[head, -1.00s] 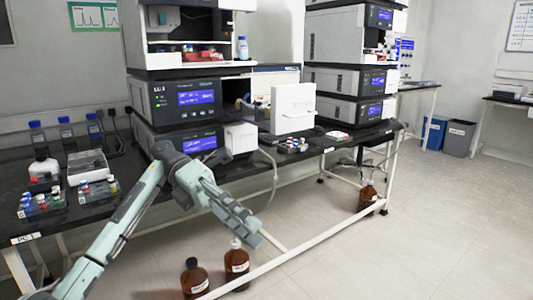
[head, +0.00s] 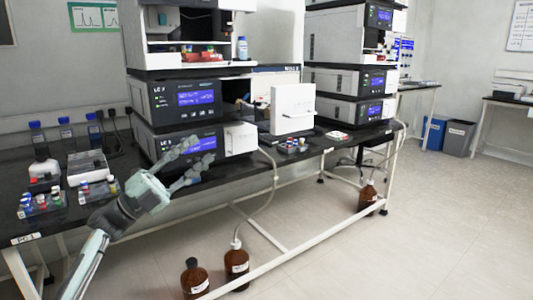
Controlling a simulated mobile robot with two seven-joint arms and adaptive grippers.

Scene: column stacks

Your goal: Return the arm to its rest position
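My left arm comes in from the lower left, in front of the black lab bench (head: 110,209). My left gripper (head: 202,151) points up and to the right, in front of the lower instrument of the left column stack (head: 160,100). Its two fingers are spread apart, with nothing between them. It overlaps the instrument's front in the picture; I cannot tell how far apart they are. My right gripper is not in view.
Vial racks (head: 41,203) and a scale-like device (head: 88,167) stand on the bench's left part. Brown bottles (head: 195,278) stand on the floor below the bench. A second instrument stack (head: 345,80) stands further right.

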